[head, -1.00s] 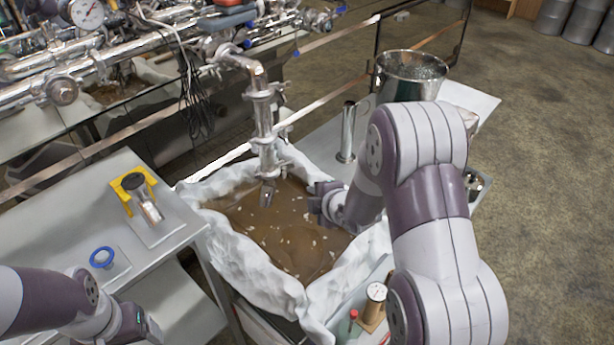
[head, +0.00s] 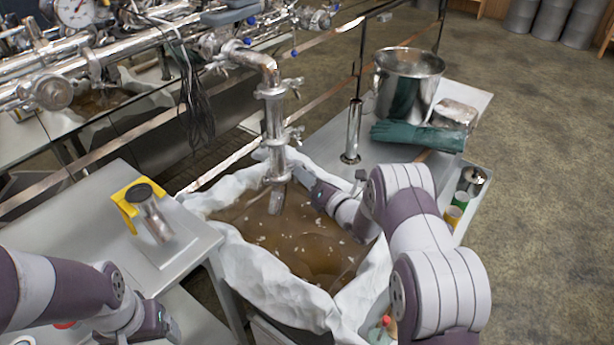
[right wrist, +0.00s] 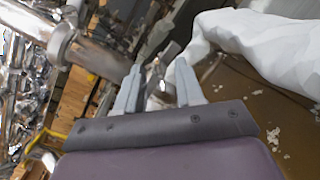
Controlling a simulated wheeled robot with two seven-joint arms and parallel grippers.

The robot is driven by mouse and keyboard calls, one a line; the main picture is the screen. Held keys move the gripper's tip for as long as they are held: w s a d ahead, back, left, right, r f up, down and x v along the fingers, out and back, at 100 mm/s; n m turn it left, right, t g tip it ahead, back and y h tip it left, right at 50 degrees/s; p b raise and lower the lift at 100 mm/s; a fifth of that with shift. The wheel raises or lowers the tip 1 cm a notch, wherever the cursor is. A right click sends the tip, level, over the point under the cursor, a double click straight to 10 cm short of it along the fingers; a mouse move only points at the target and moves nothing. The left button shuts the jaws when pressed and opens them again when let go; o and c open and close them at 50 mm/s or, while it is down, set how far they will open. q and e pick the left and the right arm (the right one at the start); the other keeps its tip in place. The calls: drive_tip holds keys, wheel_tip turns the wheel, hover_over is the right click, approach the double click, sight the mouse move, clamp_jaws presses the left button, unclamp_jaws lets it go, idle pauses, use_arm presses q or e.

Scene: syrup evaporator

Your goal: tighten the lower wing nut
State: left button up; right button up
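The vertical steel pipe (head: 274,130) hangs over a tub of brown liquid. It carries an upper clamp with a wing nut (head: 293,84) and a lower clamp with the lower wing nut (head: 297,132), both projecting to the right. My right gripper (head: 304,178) is beside the pipe's lower end, below the lower wing nut. In the right wrist view its fingers (right wrist: 160,68) are apart, with the pipe (right wrist: 95,57) to the left. A blurred metallic part shows between the fingers; I cannot tell whether it is touched. My left gripper (head: 165,325) is low at left, its fingers unclear.
The tub has a crumpled white liner (head: 262,278) around the liquid. A grey table (head: 185,245) at left holds a yellow holder (head: 124,208) with a metal tool. The right table holds a steel bucket (head: 407,85), green gloves (head: 418,136) and a metal cylinder (head: 352,130).

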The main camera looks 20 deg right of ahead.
drive_tip(key=shift+w+a, duration=0.2)
drive_tip(key=shift+w, duration=0.1)
clamp_jaws()
drive_tip(key=shift+m, duration=0.3)
drive_tip(key=shift+s+a+f+m+b, duration=0.1)
drive_tip(key=shift+f+m+b, duration=0.35)
drive_tip(key=shift+m, duration=3.75)
drive_tip(key=shift+a+m+b, duration=0.1)
drive_tip(key=shift+m+b, duration=0.7)
drive_tip(key=shift+m, duration=3.4)
drive_tip(key=shift+s+f+m+b, duration=0.1)
drive_tip(key=shift+f+m+b, duration=0.35)
drive_tip(key=shift+m, duration=3.75)
drive_tip(key=shift+r, duration=0.2)
